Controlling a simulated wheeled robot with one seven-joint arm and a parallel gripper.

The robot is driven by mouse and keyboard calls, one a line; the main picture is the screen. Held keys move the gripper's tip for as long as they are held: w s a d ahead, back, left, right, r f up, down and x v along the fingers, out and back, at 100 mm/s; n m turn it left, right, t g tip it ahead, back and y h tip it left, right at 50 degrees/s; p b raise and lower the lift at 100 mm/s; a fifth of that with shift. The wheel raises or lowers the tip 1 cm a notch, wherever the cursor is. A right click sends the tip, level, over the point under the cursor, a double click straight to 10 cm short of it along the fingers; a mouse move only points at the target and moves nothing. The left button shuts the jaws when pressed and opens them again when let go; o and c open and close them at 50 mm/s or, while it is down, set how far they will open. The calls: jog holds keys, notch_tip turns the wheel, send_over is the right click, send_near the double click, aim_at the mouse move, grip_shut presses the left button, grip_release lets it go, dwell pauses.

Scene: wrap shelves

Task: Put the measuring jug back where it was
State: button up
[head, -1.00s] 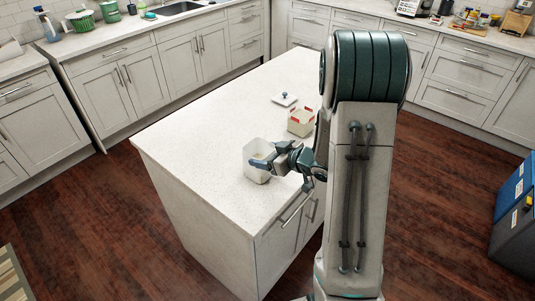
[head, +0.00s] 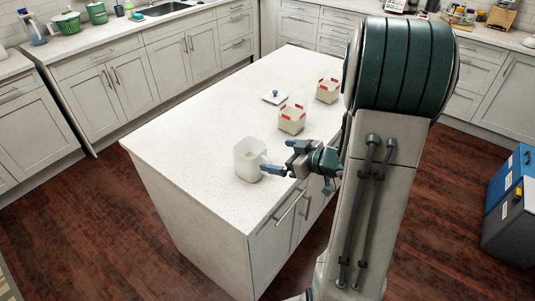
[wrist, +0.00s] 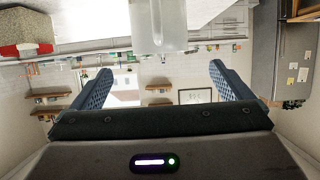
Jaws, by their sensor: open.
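The measuring jug (head: 246,160) is a whitish translucent container standing upright on the near end of the white island top (head: 190,140). My gripper (head: 275,158) is just to its right, level with the jug, with its fingers spread and nothing held between them. In the wrist view the picture is upside down; the jug (wrist: 159,28) shows at the top centre, beyond my open gripper (wrist: 158,88) and apart from the fingers.
Two cream boxes with red edges (head: 291,120) (head: 328,92) stand behind the jug on the island. A white lid with a dark knob (head: 275,97) lies near them. The left side of the island top is clear. Counters line the walls.

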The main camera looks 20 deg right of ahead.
jog(key=s+d+r+m+g+h, duration=0.1)
jog(key=s+d+r+m+h, duration=0.3)
jog(key=r+h, duration=0.55)
jog(key=s+a+m+g+y, duration=0.1)
jog(key=s+a+g, duration=0.2)
jog(key=s+a, duration=0.2)
jog(key=s+a+m+g, duration=0.2)
jog(key=s+a, duration=0.3)
jog(key=s, duration=0.5)
jog(key=shift+s+a+f+g+y, duration=0.15)
jog(key=shift+a+f+g+y, duration=0.25)
jog(key=shift+g, duration=0.2)
